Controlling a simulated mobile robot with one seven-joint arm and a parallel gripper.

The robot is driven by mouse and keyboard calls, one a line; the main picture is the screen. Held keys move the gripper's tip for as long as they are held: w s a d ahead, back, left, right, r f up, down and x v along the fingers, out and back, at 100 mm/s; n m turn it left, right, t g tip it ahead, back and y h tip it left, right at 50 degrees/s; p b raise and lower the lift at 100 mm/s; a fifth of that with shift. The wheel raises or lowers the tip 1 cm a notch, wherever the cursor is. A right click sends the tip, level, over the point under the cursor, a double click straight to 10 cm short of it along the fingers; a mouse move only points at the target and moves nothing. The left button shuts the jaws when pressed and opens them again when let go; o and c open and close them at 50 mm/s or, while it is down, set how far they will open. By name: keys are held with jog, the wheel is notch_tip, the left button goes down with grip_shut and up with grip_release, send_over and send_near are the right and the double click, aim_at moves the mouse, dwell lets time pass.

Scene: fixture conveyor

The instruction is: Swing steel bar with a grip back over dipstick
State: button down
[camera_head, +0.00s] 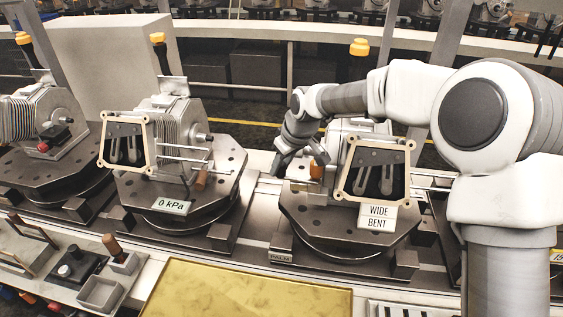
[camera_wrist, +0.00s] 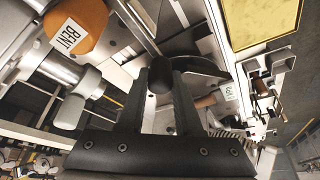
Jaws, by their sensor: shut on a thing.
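My gripper (camera_head: 300,157) is over the left side of the right-hand fixture. In the wrist view its dark fingers (camera_wrist: 162,82) are shut on a round black grip (camera_wrist: 159,76). A thin steel bar (camera_wrist: 135,27) runs up and left from that grip. In the head view the grip is hidden by my gripper. A large orange cap (camera_wrist: 84,26) tagged "BENT" is at the upper left of the wrist view, clear of the fingers.
The right-hand fixture's turntable (camera_head: 345,222) carries a framed plate (camera_head: 378,170) and a "WIDE BENT" sign (camera_head: 376,217). A brown handle (camera_head: 316,170) is close to my gripper. A similar middle fixture has a "0 kPa" sign (camera_head: 171,206). A yellow panel (camera_head: 245,290) lies in front.

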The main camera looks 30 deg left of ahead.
jog(key=shift+s+n, duration=0.1)
jog(key=shift+n, duration=0.3)
jog(key=c, duration=0.6)
grip_release()
jog(key=v, duration=1.7)
jog(key=shift+d+r, duration=0.15)
jog(key=shift+r, duration=0.05)
